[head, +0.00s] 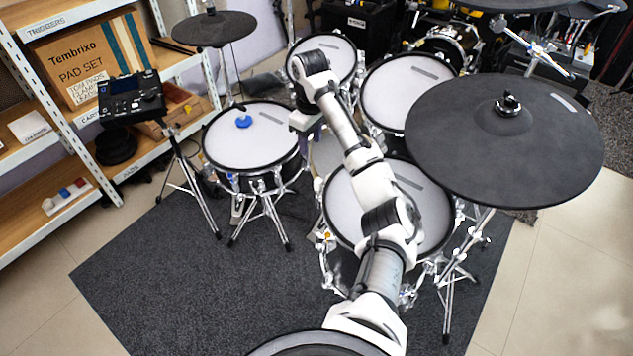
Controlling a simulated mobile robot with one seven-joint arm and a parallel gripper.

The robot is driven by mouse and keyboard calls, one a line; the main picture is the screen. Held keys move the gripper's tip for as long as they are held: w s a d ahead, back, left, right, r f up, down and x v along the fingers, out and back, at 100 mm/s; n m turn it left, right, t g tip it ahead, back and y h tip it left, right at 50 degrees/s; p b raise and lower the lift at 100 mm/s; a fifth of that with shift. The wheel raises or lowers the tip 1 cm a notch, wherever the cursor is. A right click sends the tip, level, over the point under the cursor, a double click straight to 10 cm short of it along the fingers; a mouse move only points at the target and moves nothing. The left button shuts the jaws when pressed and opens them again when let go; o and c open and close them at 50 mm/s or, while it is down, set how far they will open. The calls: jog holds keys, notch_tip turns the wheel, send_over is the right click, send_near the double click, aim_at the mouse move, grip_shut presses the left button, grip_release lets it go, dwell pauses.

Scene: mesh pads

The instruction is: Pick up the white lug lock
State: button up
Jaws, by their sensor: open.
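A small pale tray (68,205) sits on the low shelf at the left. It holds a red piece (80,183), a blue piece (64,193) and a small white piece (48,204) at its left end. The white piece looks like the white lug lock, but it is too small to be sure. My gripper (304,128) hangs down at the far end of my arm, beside the right rim of the left drum pad, well away from the shelf. It is open and appears empty; its fingertips are hard to make out.
A blue object (244,122) lies on the left drum pad (270,140). A drum module (132,98) on a stand is between the kit and the shelf (40,233). A large cymbal pad (500,150) is at right. Dark carpet (150,270) is clear at front left.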

send_over(317, 180)
jog(key=w, duration=0.1)
jog(key=shift+g, duration=0.3)
notch_tip(317, 180, down, 8)
jog(key=shift+w+a+r, duration=0.1)
jog(key=shift+w, duration=0.05)
jog(key=shift+s+f+p, duration=0.2)
jog(key=shift+f, duration=0.85)
jog(key=shift+s+f+p, duration=0.15)
jog(key=shift+f, duration=0.85)
jog(key=shift+s+f+p, duration=0.2)
jog(key=shift+f, duration=0.85)
jog(key=shift+c, duration=0.2)
grip_shut()
